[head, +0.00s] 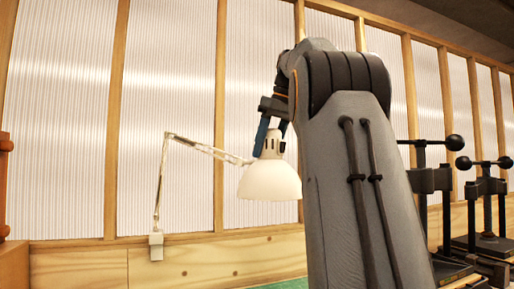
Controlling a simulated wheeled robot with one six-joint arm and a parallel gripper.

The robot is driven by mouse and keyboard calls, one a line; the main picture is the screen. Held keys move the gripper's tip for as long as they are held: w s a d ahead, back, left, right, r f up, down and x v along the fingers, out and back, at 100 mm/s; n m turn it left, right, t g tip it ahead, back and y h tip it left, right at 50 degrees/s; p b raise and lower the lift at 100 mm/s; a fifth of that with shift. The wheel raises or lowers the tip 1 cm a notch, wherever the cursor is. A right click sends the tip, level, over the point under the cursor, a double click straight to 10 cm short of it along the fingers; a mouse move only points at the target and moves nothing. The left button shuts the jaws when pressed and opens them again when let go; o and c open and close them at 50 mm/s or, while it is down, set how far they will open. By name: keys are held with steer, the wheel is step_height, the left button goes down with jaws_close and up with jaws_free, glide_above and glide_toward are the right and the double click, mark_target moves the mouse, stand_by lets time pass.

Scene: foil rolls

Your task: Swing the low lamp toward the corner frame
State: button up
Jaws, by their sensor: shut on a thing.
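The low lamp has a white bell-shaped shade (270,182) that opens downward. Its thin jointed arm (205,148) runs left to an elbow, then down to a white clamp base (156,245) on the wooden ledge. My gripper (267,138) is at the top of the shade, with its dark blue fingers on either side of the lamp's neck, shut on it. My own grey arm hides part of the view to the right of the shade. I cannot tell which of the wooden uprights is the corner frame.
Behind the lamp is a wall of ribbed translucent panels (170,100) between wooden uprights (116,120). Black presses with ball-ended levers (487,210) stand at the right. An orange-brown wooden piece (4,190) is at the left edge. A green surface (285,284) shows at the bottom.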

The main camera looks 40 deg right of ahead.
mark_target(276, 134)
steer(key=shift+w+d+f, duration=0.1)
steer(key=shift+w+d, duration=0.15)
steer(key=shift+d, duration=0.35)
steer(key=shift+w+d, duration=0.2)
steer(key=shift+d, duration=0.4)
steer(key=o, duration=1.5)
steer(key=shift+w+a, duration=0.1)
steer(key=shift+w, duration=0.1)
steer(key=shift+s, duration=0.15)
steer(key=shift+v, duration=2.35)
steer(key=s+d+b, duration=0.2)
steer(key=s+b, duration=0.2)
steer(key=s, duration=0.8)
steer(key=shift+d, duration=0.2)
